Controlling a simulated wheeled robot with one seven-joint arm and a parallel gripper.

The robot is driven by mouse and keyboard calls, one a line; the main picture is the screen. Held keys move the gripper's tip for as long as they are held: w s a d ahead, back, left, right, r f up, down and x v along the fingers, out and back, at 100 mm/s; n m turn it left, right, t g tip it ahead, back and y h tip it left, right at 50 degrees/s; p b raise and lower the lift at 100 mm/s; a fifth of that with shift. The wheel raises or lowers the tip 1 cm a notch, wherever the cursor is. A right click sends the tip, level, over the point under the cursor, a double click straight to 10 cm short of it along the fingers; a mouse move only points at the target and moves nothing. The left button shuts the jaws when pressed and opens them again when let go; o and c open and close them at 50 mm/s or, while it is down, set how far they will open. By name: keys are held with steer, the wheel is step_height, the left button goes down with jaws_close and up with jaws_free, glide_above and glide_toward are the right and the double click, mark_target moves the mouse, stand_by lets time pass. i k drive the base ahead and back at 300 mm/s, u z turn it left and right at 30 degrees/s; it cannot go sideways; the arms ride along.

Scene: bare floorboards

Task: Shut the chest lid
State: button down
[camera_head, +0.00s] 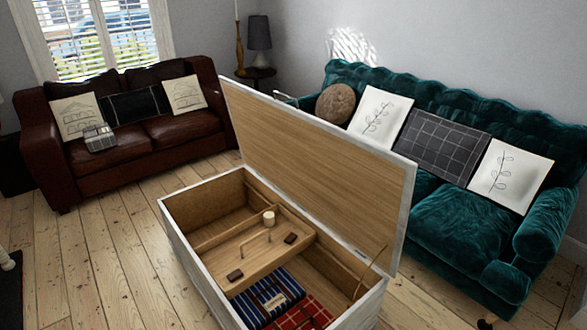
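The chest (185,240) stands in the lower middle of the head view, its inside open to me. Its lid (325,165) is raised, standing nearly upright along the chest's far right side. A thin curved stay (370,272) runs between lid and chest near the right end. Inside are a wooden tray (258,258) with a small pale cylinder (269,218) and dark small blocks, a blue striped folded cloth (268,298) and a red checked cloth (300,315). My gripper does not show in this view.
A teal velvet sofa (460,220) with cushions stands close behind the lid at right. A brown leather sofa (180,135) is at back left. A side table (257,73) with a lamp stands in the corner. Bare floorboards (95,255) lie clear at left.

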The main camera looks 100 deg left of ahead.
mark_target(361, 190)
steer(key=u, duration=1.75)
steer(key=i, duration=2.4)
steer(key=u, duration=2.7)
